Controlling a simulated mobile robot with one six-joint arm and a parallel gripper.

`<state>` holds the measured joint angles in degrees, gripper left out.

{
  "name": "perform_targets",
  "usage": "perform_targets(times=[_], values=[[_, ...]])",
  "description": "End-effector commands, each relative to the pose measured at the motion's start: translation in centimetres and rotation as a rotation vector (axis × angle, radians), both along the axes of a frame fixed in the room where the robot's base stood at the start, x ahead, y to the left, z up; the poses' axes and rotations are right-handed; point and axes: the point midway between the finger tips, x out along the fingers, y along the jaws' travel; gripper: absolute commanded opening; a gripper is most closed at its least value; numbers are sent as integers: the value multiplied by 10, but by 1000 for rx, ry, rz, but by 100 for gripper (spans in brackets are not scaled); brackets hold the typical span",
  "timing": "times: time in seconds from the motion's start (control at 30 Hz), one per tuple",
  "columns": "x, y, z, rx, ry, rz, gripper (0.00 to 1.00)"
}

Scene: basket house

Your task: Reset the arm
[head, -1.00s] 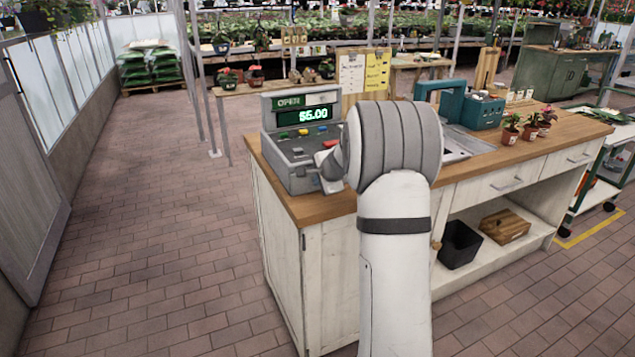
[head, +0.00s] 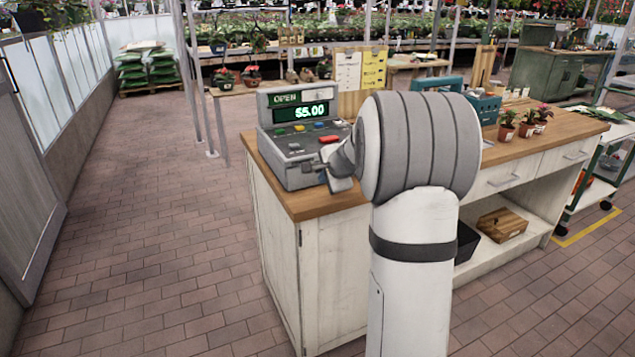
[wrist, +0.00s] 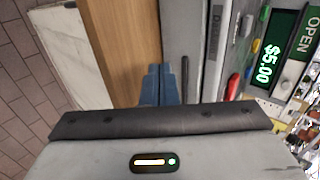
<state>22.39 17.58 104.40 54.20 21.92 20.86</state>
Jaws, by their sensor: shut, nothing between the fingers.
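My gripper (head: 341,184) shows in the head view just in front of the cash register, partly hidden by my own arm. In the wrist view my gripper's blue fingertips (wrist: 157,84) are together with nothing between them, over the edge where the wooden counter meets the register. The grey cash register (head: 296,150) reads OPEN and $5.00 and has coloured buttons. It also shows sideways in the wrist view (wrist: 207,50). From these views I cannot tell whether the fingers touch the register.
The wooden-topped counter (head: 308,204) stands ahead, with several potted plants (head: 527,127) and a teal toolbox (head: 487,108) on it. A wooden box (head: 502,224) sits on its lower shelf. The brick floor (head: 150,240) to the left is clear.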

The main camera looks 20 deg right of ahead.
Motion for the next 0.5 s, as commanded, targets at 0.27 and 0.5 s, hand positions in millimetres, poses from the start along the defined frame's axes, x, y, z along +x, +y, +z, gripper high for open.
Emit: perform_targets(times=[0.27, 0.5], values=[[-39, -1, 36, 0, 2, 0, 0], [-50, -1, 44, 2, 5, 2, 0]])
